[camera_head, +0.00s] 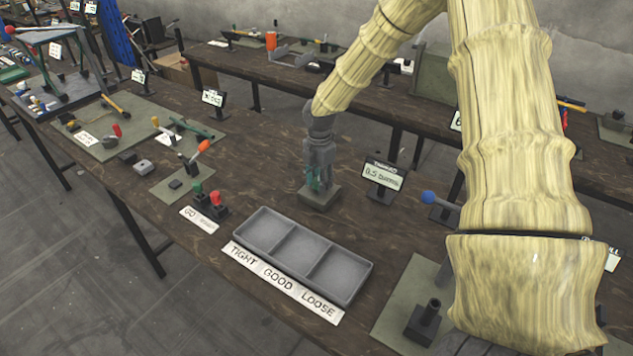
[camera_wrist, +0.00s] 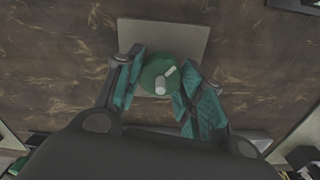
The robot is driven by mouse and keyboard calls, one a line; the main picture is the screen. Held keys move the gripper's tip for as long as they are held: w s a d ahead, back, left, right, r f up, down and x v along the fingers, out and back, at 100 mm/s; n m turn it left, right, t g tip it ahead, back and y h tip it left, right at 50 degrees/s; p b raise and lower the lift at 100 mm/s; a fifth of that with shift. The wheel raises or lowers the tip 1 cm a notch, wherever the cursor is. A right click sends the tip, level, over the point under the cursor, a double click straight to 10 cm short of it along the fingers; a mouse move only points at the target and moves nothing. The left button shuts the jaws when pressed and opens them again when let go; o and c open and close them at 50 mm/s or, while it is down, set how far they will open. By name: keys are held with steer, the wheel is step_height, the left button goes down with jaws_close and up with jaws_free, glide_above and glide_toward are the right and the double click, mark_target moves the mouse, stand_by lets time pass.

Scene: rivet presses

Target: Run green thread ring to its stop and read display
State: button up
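The green thread ring (camera_wrist: 154,74) shows from above in the wrist view, with a pale pin-like part on its top. It sits over a square grey-green base block (camera_wrist: 193,32), which also stands on the bench in the head view (camera_head: 319,198). My gripper (camera_wrist: 162,82) points down over the block, its teal finger pads on both sides of the ring. Whether the pads touch the ring is not clear. In the head view my gripper (camera_head: 318,180) hides most of the ring. A small display (camera_head: 384,175) stands right of the block; its blurred text seems to start with 0.5.
A grey three-part tray (camera_head: 308,249) lies in front, labelled TIGHT, GOOD, LOOSE (camera_head: 281,281). Green and red buttons (camera_head: 209,203) stand left of it. A black fixture (camera_head: 424,322) on a mat is at the lower right. Other displays and tools stand farther left along the bench.

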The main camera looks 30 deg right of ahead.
steer(key=shift+s+a+f, duration=0.1)
steer(key=shift+s+a, duration=0.1)
steer(key=shift+a, duration=0.05)
steer(key=shift+d, duration=0.1)
steer(key=shift+d+m, duration=0.3)
steer(key=shift+m, duration=0.1)
steer(key=shift+c, duration=0.2)
steer(key=m+p, duration=0.2)
steer(key=m, duration=0.8)
steer(key=shift+s+a+m+p, duration=0.1)
steer(key=shift+m+p, duration=0.2)
steer(key=shift+p, duration=0.1)
steer(key=m, duration=0.5)
steer(key=m+p, duration=0.1)
steer(key=m, duration=0.4)
steer(key=shift+m, duration=0.4)
